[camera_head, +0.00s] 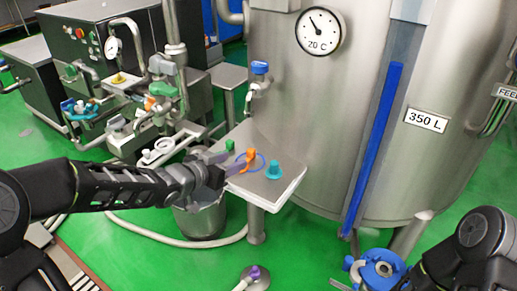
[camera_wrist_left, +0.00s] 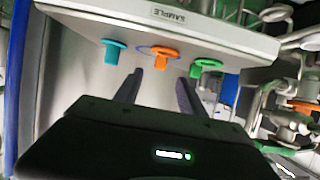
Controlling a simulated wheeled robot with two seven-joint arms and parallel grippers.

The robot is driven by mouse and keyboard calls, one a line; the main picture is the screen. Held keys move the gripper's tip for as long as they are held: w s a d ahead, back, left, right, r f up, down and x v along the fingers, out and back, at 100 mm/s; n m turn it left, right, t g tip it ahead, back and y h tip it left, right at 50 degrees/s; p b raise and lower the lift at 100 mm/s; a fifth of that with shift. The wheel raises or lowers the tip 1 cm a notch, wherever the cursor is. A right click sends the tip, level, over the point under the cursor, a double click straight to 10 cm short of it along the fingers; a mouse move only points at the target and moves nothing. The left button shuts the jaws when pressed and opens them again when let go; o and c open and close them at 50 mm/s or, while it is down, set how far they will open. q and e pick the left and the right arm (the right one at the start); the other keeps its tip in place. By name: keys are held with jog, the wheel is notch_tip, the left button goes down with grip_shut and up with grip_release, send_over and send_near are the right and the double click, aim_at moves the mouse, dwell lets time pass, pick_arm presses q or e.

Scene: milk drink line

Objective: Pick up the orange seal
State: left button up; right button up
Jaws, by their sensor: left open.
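The orange seal (camera_head: 249,158) stands on a small steel sample shelf (camera_head: 285,194) fixed to the tank, with a thin blue ring around it. It also shows in the left wrist view (camera_wrist_left: 161,62), between a teal seal (camera_wrist_left: 112,55) and a green seal (camera_wrist_left: 207,66). My left gripper (camera_head: 229,164) is open and empty. Its fingertips (camera_wrist_left: 160,77) point at the orange seal, one to each side in the picture, with a small gap before it. My right arm (camera_head: 472,250) shows at the lower right; its gripper is outside the picture.
The teal seal (camera_head: 273,170) stands right of the orange one, the green seal (camera_head: 230,145) close on its left. The tank (camera_head: 300,100) rises behind the shelf. A tap (camera_head: 258,80) hangs above. A bucket (camera_head: 203,220) is below. Pipes and valves crowd the left.

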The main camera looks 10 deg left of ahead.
pick_arm(q)
jog(key=shift+w+d, duration=0.2)
jog(key=shift+w, duration=0.3)
jog(key=shift+s, duration=0.15)
pick_arm(e)
jog(key=shift+w+d, duration=0.15)
jog(key=shift+w, duration=0.2)
pick_arm(q)
jog(key=shift+b+x, duration=0.45)
jog(key=shift+x, duration=0.4)
jog(key=shift+w+d+f, duration=0.1)
jog(key=shift+w+f, duration=0.05)
jog(key=shift+w, duration=0.3)
pick_arm(e)
jog(key=shift+f, duration=0.45)
